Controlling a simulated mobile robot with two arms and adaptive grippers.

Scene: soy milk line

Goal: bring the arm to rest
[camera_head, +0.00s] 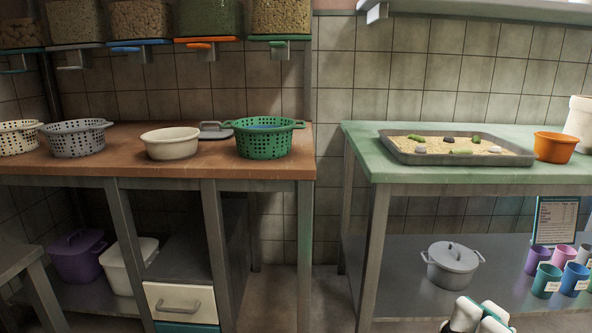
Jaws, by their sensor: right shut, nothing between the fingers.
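My right gripper (482,317) shows at the bottom edge, right of the middle, as pale rounded parts. It is shut with nothing in it. It is in front of the lower shelf of the green table and appears apart from the things there. Most of the right arm is hidden below the frame. My left gripper is not in the view.
A grey lidded pot (452,270) and several coloured cups (547,280) stand on the lower shelf (405,290). The green table (358,140) bears a tray (525,160) and an orange bowl (555,147). A brown counter (110,170) with baskets stands left.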

